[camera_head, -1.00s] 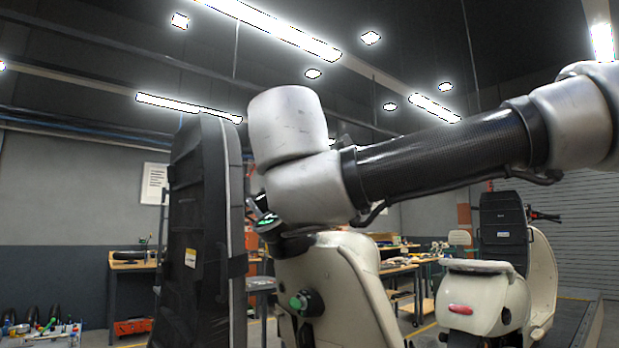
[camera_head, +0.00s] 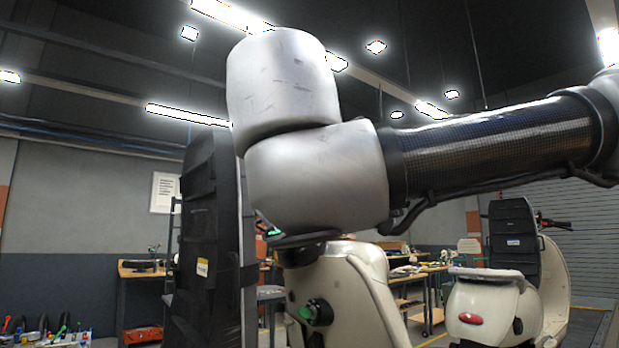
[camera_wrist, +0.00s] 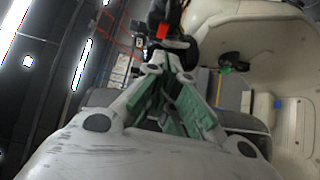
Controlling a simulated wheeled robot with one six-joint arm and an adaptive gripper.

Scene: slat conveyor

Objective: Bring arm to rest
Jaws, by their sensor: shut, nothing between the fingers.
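My gripper (camera_wrist: 170,62) shows in the wrist view with its grey links and green inner pads. Its fingertips are together with nothing between them. A cream scooter body (camera_wrist: 225,45) fills the right of that view, close beside the fingers; I cannot tell whether they touch it. In the head view my arm is bent and crosses from the right edge to the centre. My gripper is hidden there behind the arm. The near cream scooter (camera_head: 345,290), with a green and black knob, stands below and behind the arm's elbow.
A tall black padded seat or case (camera_head: 208,245) stands just left of my arm. A second cream scooter (camera_head: 492,305) is at the right. Workbenches (camera_head: 425,285) and a red toolbox (camera_head: 138,333) stand farther back. The space above is open up to the ceiling lights.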

